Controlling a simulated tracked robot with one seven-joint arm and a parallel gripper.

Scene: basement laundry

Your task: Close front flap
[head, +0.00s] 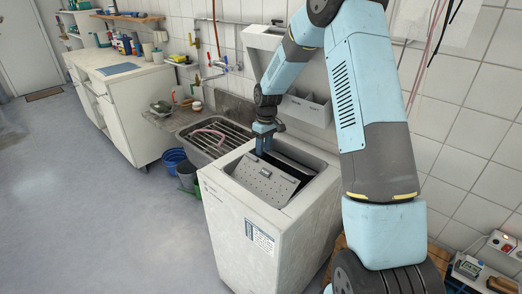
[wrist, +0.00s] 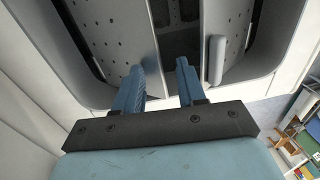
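In the head view, the front flap (head: 264,184) is a grey perforated metal plate with a small dark latch piece. It is tilted in the front part of the open top of a white top-loading washer (head: 244,225). A dark gap lies behind it. My gripper (head: 263,146) points down at the back left of the opening. In the wrist view, its two blue fingers (wrist: 161,72) are apart with nothing between them. Perforated plates show at the left (wrist: 112,32) and right (wrist: 231,25), with a dark gap between; which is the front flap is unclear there. A rounded grey tab (wrist: 216,60) is beside the right plate.
A metal sink (head: 205,135) with a rack and pink hose is left of the washer. Blue and grey buckets (head: 174,160) stand on the floor beside it. The floor at the front left is clear.

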